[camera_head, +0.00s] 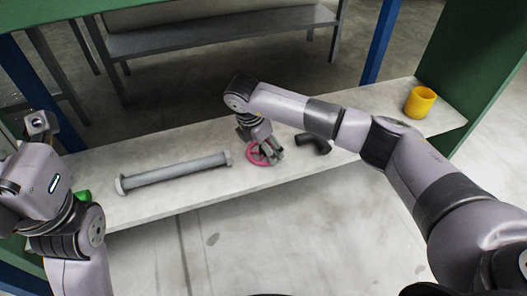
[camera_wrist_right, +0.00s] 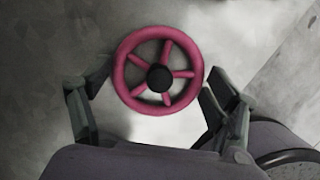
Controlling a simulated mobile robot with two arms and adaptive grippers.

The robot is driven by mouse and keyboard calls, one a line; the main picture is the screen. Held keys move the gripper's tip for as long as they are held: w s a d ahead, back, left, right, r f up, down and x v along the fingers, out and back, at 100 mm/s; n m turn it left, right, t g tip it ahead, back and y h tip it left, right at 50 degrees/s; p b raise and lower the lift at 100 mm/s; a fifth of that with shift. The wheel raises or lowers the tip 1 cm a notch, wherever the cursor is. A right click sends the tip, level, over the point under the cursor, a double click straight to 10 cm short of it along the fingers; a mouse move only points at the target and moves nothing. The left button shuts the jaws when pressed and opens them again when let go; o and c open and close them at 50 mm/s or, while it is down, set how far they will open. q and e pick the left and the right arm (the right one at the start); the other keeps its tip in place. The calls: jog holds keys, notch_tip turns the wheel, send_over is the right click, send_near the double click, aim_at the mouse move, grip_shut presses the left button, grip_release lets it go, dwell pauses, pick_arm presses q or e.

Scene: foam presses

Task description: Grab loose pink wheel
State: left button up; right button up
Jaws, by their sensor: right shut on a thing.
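The pink wheel (camera_head: 254,157) is on or just above the pale shelf (camera_head: 205,205), near its middle; I cannot tell if it touches the surface. In the right wrist view the wheel (camera_wrist_right: 124,83) shows face-on, with spokes and a dark hub. My right gripper (camera_head: 268,153) reaches down over it and is shut on it. The fingers (camera_wrist_right: 158,100) stand at the left and right of its rim. My left arm is at the left edge of the head view; its fingers do not show.
A grey pipe (camera_head: 175,172) with pale end flanges lies left of the wheel. A black elbow pipe (camera_head: 313,143) lies close on its right. A yellow cup (camera_head: 420,102) stands at the shelf's right end. A green thing (camera_head: 83,196) is partly hidden by my left arm.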

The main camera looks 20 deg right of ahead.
jog(key=c, duration=0.6)
